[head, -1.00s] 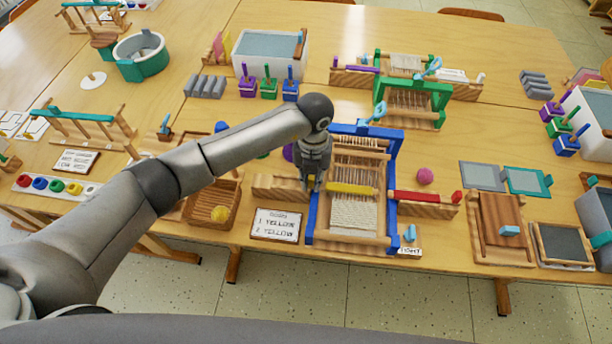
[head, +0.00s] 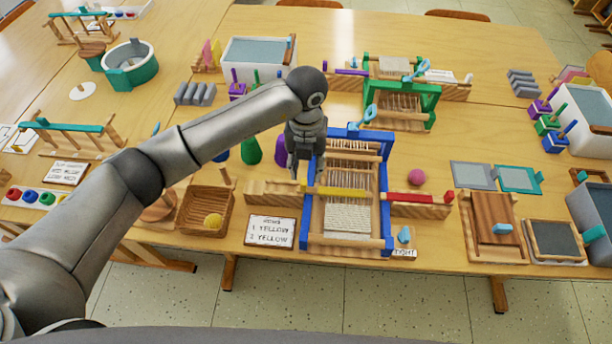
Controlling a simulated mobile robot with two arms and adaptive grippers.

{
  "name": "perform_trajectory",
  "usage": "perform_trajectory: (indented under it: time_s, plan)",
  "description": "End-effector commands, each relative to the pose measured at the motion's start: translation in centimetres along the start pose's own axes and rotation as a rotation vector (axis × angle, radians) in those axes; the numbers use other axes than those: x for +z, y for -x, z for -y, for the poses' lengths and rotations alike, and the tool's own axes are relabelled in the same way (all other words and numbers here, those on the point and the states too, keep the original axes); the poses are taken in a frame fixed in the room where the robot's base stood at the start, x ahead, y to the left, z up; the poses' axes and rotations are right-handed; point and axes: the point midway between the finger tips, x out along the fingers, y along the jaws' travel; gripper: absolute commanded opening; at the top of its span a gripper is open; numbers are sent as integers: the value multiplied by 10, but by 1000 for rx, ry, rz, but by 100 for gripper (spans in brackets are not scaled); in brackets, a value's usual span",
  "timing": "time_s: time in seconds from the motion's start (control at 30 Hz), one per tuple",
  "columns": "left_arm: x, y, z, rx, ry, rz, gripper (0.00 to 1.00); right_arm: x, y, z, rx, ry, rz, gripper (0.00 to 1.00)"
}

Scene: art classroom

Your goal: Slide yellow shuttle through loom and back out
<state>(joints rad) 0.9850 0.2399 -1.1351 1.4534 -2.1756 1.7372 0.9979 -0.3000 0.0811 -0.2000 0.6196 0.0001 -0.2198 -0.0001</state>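The blue loom (head: 384,205) stands on the near table with pale warp threads and a woven part at its front. The yellow shuttle (head: 342,192) lies crosswise in the loom among the warp threads, and its left end reaches the left post. My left gripper (head: 299,174) points down just left of the loom, above the wooden ledge (head: 270,191) and close to the shuttle's left end. Its fingers are small and dark, and I cannot tell their opening or any contact. A red shuttle (head: 420,197) lies on the right ledge. My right gripper is out of view.
A card (head: 269,231) reading "1 yellow, 2 yellow" and a wooden tray (head: 226,216) with a yellow ball are left of the loom. A pink ball (head: 416,177) is to its right. A green loom (head: 430,95) stands behind. Colored cones stand behind my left wrist.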

Motion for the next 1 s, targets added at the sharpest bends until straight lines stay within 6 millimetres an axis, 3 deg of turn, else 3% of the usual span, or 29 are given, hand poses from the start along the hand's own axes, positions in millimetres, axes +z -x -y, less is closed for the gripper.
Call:
perform_trajectory:
  time_s: [0.1,0.33,0.63,0.77,0.87,1.0]
  plan:
    - [1,25,0,0,0,3,36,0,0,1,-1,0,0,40]
    - [0,49,0,1,0,1,36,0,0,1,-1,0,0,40]
    - [0,52,0,1,0,-1,36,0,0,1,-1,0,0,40]
    - [0,51,0,-4,-17,-1,41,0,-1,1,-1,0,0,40]
    - [-2,47,-2,-25,-99,1,41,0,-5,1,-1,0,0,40]
    - [-6,40,-4,-91,-351,20,41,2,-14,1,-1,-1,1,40]
